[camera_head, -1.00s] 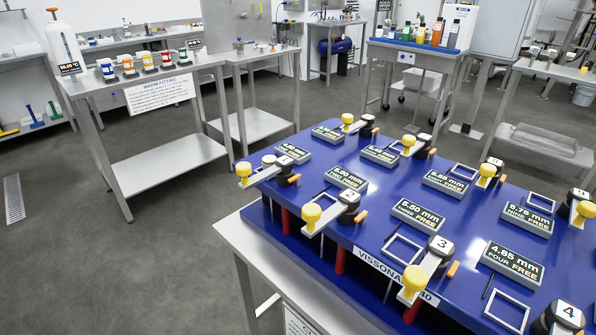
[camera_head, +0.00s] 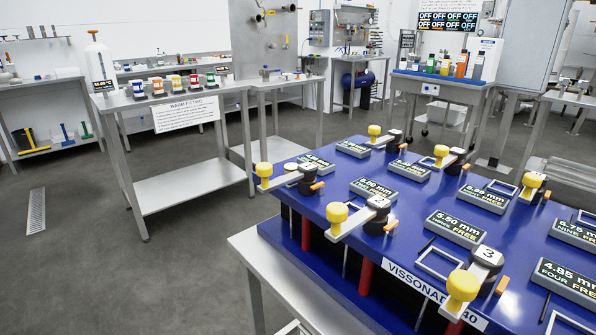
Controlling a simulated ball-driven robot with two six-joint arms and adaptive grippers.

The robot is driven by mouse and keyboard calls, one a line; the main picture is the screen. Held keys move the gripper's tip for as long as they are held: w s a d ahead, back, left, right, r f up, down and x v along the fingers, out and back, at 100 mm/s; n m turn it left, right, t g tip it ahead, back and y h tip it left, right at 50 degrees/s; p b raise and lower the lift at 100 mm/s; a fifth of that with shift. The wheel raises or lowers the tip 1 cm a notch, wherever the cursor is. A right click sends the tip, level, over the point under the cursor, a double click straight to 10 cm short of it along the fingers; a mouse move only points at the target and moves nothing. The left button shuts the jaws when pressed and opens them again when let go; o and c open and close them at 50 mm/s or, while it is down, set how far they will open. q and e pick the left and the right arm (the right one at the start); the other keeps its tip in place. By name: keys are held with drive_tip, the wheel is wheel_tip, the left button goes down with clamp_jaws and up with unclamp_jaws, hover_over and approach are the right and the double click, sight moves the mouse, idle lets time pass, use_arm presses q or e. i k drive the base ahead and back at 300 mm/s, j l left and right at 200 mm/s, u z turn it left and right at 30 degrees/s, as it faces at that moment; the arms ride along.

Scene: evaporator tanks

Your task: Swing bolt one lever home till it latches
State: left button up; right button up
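The bolt one lever (camera_head: 279,179) is at the left corner of the blue plate (camera_head: 345,199). It is a grey arm with a yellow knob (camera_head: 264,172) sticking out past the plate's left edge, on a dark round pivot. An orange stub (camera_head: 317,186) is beside the pivot. The display block behind it (camera_head: 316,164) is partly hidden, and its text is too small to read surely. The lever marked 2 (camera_head: 352,219) and the lever marked 3 (camera_head: 475,272) stand along the front edge, also sticking outward. Neither of my grippers is in view.
The blue plate lies on a steel table (camera_head: 262,270) with several more yellow-knobbed levers and display blocks reading FREE. A steel bench with a WARM FITTING sign (camera_head: 186,113) stands behind left. Grey floor (camera_head: 120,275) is open at the left, with a floor grate (camera_head: 36,212).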

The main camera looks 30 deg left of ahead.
sight(289, 179)
drive_tip(key=u, duration=1.15)
